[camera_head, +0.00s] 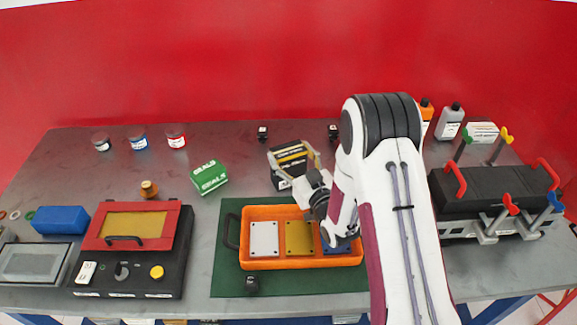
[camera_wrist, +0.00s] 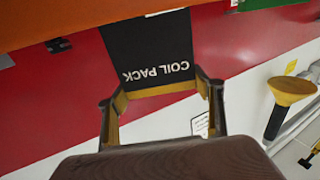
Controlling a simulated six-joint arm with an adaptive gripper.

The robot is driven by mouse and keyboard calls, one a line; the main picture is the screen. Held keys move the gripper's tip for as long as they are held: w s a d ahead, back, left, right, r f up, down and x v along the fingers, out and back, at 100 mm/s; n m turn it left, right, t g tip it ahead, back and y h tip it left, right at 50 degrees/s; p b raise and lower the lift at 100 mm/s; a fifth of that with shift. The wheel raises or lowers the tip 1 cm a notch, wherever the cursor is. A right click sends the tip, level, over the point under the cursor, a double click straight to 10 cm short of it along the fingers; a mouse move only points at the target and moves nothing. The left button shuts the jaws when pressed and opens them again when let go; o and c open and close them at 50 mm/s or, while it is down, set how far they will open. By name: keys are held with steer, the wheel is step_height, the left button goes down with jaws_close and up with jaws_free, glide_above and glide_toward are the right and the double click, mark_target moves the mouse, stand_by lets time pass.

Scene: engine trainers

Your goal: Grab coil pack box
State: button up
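The coil pack box (camera_head: 283,175) is a dark box with yellow stripes, behind the orange tray and in front of my wrist. In the wrist view the coil pack box (camera_wrist: 158,52) shows a black face with its white "COIL PACK" lettering upside down. My gripper (camera_wrist: 162,90) has one finger at each side of the box's near end. The gripper (camera_head: 307,160) is at the box in the head view, partly hidden by my arm. The fingers are spread about as wide as the box; whether they press on it is unclear.
The orange tray (camera_head: 279,265) with white, yellow and blue plates lies on a green mat (camera_head: 230,287). A green seals box (camera_head: 209,177) is left of the coil pack box. A black engine block (camera_head: 490,188) stands at right, and a red-framed unit (camera_head: 100,227) at left.

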steer(key=shift+c, duration=0.7)
steer(key=shift+r, duration=0.15)
steer(key=shift+r, duration=4.9)
steer(key=shift+a, duration=0.1)
